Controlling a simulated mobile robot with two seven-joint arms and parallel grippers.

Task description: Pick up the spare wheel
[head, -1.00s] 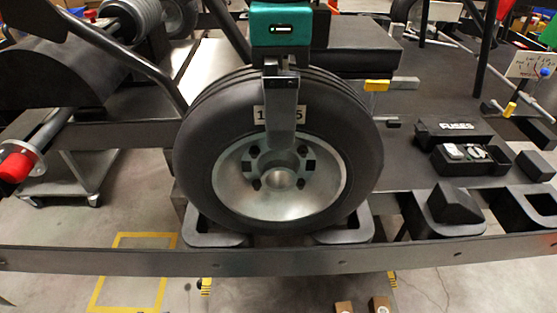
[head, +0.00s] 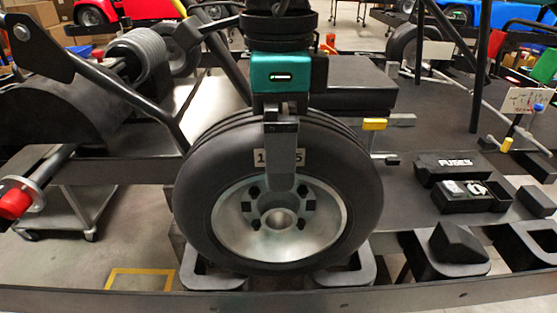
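The spare wheel (head: 215,170), a black tyre on a silver rim with a pale number label partly covered, stands upright in the middle of the head view. Its foot is between two black chock-like supports (head: 213,283); I cannot tell whether it touches them. One gripper, which I take for my right (head: 281,165), comes straight down from above with a teal body. One grey finger lies over the front of the tyre down to the rim. The other finger is hidden behind the tyre, so the gripper appears shut on it. My other gripper is not in view.
A dark rail (head: 450,297) runs across in front of the wheel. An open fuse box (head: 468,199) and black blocks (head: 458,246) are to the right. A yellow-ended lever (head: 374,124) is close to the tyre's right side. Kart tubing (head: 145,85) passes close on the left.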

